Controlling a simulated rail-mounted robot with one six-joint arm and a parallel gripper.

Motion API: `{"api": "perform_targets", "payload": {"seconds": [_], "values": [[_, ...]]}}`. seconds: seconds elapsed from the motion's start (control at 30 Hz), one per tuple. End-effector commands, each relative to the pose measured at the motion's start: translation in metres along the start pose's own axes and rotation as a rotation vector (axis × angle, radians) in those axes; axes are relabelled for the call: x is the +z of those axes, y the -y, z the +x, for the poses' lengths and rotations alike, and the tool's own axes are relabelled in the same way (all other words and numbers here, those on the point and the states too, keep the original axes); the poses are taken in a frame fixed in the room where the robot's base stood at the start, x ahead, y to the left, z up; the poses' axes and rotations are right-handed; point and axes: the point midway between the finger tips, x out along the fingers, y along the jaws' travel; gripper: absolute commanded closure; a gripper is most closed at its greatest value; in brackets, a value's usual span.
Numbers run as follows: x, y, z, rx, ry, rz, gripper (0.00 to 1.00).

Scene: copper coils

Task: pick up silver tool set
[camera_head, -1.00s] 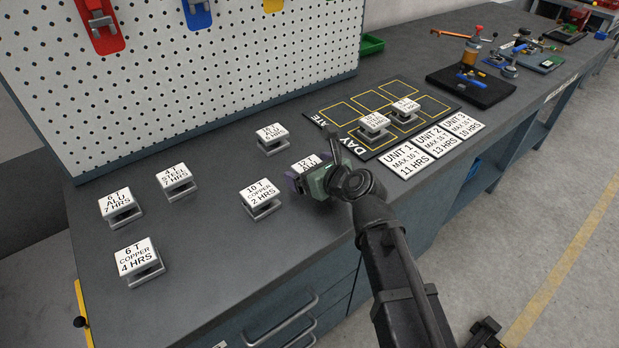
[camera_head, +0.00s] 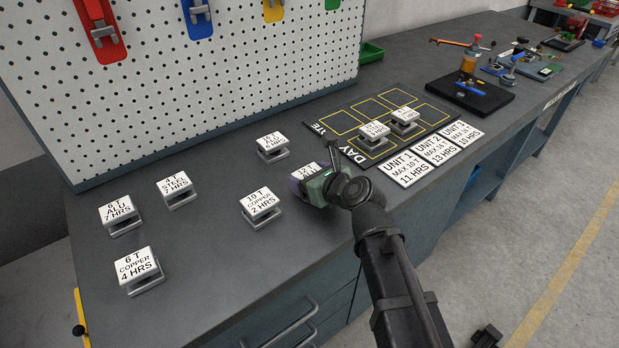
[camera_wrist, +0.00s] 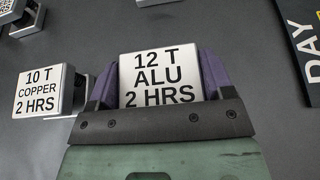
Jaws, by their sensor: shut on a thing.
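A silver block with a white top labelled "12 T ALU 2 HRS" (camera_wrist: 158,75) is between the purple fingers of my gripper (camera_wrist: 160,88). In the head view, this block (camera_head: 309,172) is partly hidden by my gripper (camera_head: 307,184), near the front of the grey bench. My gripper is shut on the block, with one finger on each side. Whether the block is clear of the bench I cannot tell. Nothing in view is plainly a tool set; the silver things are labelled blocks.
The "10 T COPPER 2 HRS" block (camera_head: 261,202) stands close to the left. Another block (camera_head: 272,147) stands behind, and several more are farther left. The dark mat with yellow outlines (camera_head: 337,121) at right bears two blocks. A pegboard (camera_head: 200,90) stands behind.

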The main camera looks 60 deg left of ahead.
Motion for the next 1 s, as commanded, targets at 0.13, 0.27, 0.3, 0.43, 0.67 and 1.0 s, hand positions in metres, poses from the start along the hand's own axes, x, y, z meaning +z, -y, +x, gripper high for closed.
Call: {"api": "perform_targets", "payload": {"seconds": [0.13,0.27,0.3,0.43,0.67,1.0], "values": [[0.017,0.0,-0.007,0.0,0.001,0.0,0.65],[0.042,0.0,-0.017,0.0,0.001,0.0,0.65],[0.052,0.0,-0.021,0.0,0.001,0.0,0.65],[0.095,0.0,-0.039,0.0,0.001,0.0,0.65],[0.163,0.0,-0.067,0.0,0.001,0.0,0.65],[0.183,0.001,-0.076,-0.001,0.001,0.001,0.65]]}}
